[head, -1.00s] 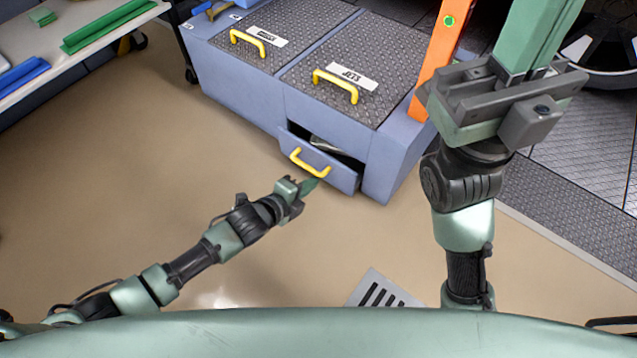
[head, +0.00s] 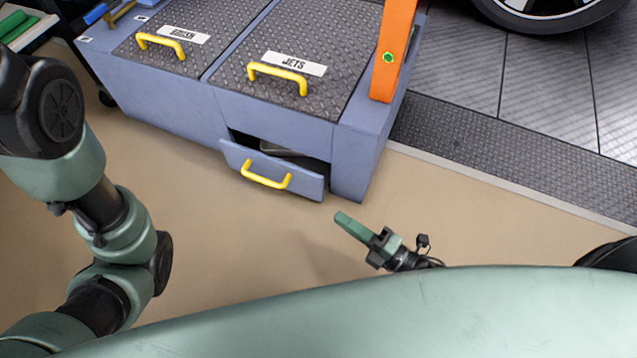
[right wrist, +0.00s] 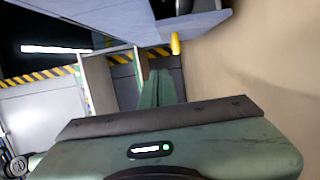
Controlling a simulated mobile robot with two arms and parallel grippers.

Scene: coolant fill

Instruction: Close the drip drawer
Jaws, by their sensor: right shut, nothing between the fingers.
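The drip drawer (head: 300,185) is in the lower front of the blue-grey cabinet in the head view. It stands partly open, with a dark gap behind its front and something grey inside. Its yellow handle (head: 267,182) is on the front. My right gripper (head: 344,220) is shut and empty, low over the floor to the right of and nearer than the drawer, apart from it. In the right wrist view its green fingers (right wrist: 160,88) are together, with a yellow handle (right wrist: 175,43) beyond them. My left arm fills the left side of the head view; its gripper is out of view.
The cabinet top has two patterned lids with yellow handles, labelled JETS (head: 295,63) and another label. An orange post (head: 393,50) stands at the cabinet's right end. The tan floor (head: 250,235) before the drawer is clear. A car wheel is at the upper right.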

